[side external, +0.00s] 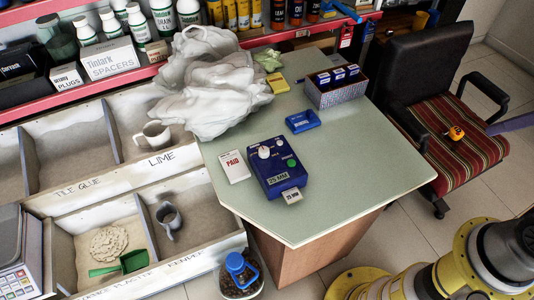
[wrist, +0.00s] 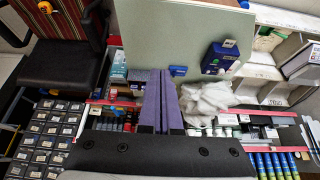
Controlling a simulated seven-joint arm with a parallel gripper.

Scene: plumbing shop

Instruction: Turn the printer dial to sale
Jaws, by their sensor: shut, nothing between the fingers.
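The printer (side external: 277,167) is a blue box on the pale green table, with a white dial (side external: 264,152) at its upper left, a green button and a "25 MM" plate. A small label sticks out of its front. The dial's setting is too small to read. The printer (wrist: 221,56) also shows in the wrist view, right of my gripper. My gripper (wrist: 161,74) has purple fingers, shut together and empty, well apart from the printer. In the side view, a purple bar at the right edge, over the chair, looks like its fingers.
A white "PAID" card (side external: 234,167) lies left of the printer. A small blue tray (side external: 302,121) and a box of blue packs (side external: 337,86) stand behind it. A crumpled white bag (side external: 205,85) covers the table's back left. The table's right front is clear.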

